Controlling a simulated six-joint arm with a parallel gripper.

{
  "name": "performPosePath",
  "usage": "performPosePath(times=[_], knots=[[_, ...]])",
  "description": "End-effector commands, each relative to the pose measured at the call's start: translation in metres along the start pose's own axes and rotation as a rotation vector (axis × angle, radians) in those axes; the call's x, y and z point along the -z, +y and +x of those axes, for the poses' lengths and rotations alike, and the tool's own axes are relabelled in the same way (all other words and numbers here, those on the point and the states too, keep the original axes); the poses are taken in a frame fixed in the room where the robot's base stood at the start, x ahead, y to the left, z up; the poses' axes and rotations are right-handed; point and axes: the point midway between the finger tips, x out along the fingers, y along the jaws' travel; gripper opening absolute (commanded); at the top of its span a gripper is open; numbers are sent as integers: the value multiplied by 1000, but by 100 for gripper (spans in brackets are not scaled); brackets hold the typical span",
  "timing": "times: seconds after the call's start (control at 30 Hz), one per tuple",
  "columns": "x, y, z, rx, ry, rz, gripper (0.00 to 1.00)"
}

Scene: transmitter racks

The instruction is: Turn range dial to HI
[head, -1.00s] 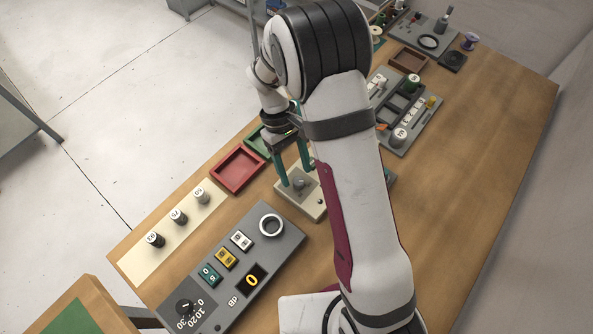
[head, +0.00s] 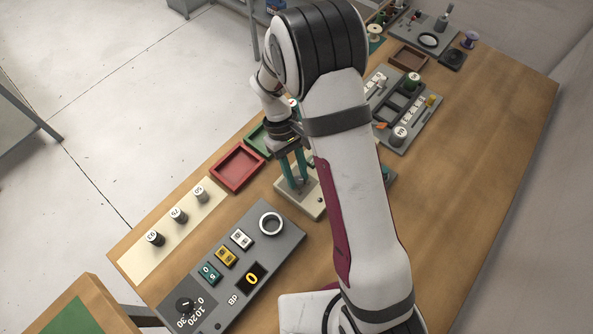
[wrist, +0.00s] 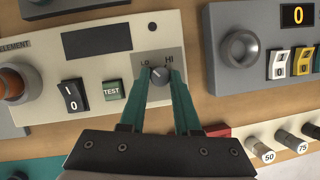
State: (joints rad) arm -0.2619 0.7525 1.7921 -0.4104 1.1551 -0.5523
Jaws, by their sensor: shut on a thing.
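The range dial (wrist: 159,74) is a small grey knob on a grey plate between the printed marks LO and HI, in the wrist view. It sits on a beige panel (wrist: 112,62), which also shows in the head view (head: 311,208). My gripper (wrist: 159,76) is shut on the dial, with one teal finger on each side. In the head view my gripper (head: 297,181) reaches down to the panel from above. The fingers partly hide the knob there. I cannot surely tell which mark the dial points to.
On the panel, a rocker switch (wrist: 73,95) and a green TEST button (wrist: 114,90) are left of the dial. A grey dB box (head: 215,295) stands nearby. A red tray (head: 237,168) and a strip of numbered knobs (head: 177,216) are close by.

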Motion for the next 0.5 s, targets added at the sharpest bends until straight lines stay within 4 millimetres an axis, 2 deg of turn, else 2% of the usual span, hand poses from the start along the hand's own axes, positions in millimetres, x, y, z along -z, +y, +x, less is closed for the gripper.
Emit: performPosePath(times=[0.27,0.5], knots=[[0,1,0,28,2,66,0],[-1,2,0,96,7,232,0]])
